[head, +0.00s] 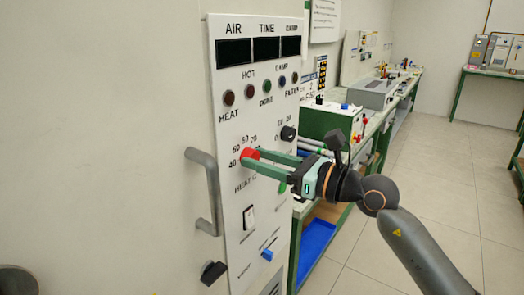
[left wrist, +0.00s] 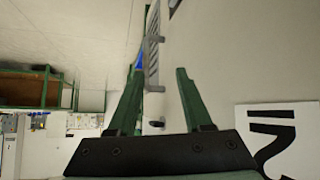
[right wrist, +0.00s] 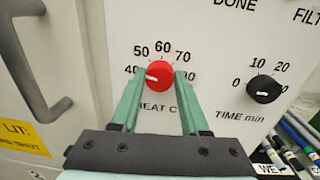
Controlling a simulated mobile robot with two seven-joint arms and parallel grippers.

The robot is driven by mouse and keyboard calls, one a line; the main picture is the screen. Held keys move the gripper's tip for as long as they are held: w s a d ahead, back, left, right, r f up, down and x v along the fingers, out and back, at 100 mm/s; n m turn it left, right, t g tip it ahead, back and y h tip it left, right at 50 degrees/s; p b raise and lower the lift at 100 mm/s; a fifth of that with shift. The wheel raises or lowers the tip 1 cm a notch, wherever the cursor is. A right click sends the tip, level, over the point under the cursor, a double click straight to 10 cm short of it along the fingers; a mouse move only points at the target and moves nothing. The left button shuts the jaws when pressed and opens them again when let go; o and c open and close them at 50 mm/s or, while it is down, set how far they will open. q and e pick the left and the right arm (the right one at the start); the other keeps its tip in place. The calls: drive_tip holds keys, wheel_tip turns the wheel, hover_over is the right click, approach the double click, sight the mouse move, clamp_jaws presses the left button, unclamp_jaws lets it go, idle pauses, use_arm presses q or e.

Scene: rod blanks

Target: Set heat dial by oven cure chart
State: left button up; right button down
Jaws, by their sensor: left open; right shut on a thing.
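The red heat dial (head: 250,154) sits on the white control panel (head: 232,110), with numbers from 40 to 70 readable around it. In the right wrist view the red dial (right wrist: 159,74) has a white mark pointing left, near 40. My right gripper (head: 254,158) is shut on the dial, one finger on each side; it also shows in the right wrist view (right wrist: 157,82). The fingers hide part of the scale and lettering. My left gripper (left wrist: 160,80) is open and empty, apart from the panel. I cannot make out a cure chart by its text.
A black TIME dial (right wrist: 264,89) is right of the red one. A grey door handle (head: 206,190) stands out left of the panel. A green bench (head: 345,125) runs behind; the floor is clear at right.

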drive_tip(key=m+p, duration=0.4)
drive_tip(key=shift+r+p, duration=0.15)
drive_tip(key=shift+p, duration=0.25)
drive_tip(key=shift+m+p, duration=0.8)
drive_tip(key=shift+p, duration=0.1)
use_arm(q)
wheel_tip(320, 180, up, 6)
drive_tip(key=s+a, duration=0.1)
drive_tip(key=a, duration=0.1)
drive_tip(key=shift+s+a+n+y+p, duration=0.2)
drive_tip(key=shift+s+n+y+p, duration=0.05)
drive_tip(key=shift+n+y+p, duration=0.1)
use_arm(e)
drive_tip(key=shift+f+m, duration=0.25)
drive_tip(key=shift+m, duration=0.05)
drive_tip(key=shift+c, duration=2)
unclamp_jaws()
drive_tip(key=shift+d, duration=0.1)
use_arm(q)
wheel_tip(320, 180, down, 3)
drive_tip(key=b, duration=0.2)
drive_tip(key=shift+s+b, duration=0.1)
drive_tip(key=shift+b, duration=0.25)
use_arm(e)
drive_tip(key=v, duration=1.2)
drive_tip(key=shift+s+d, duration=0.15)
drive_tip(key=shift+d, duration=0.05)
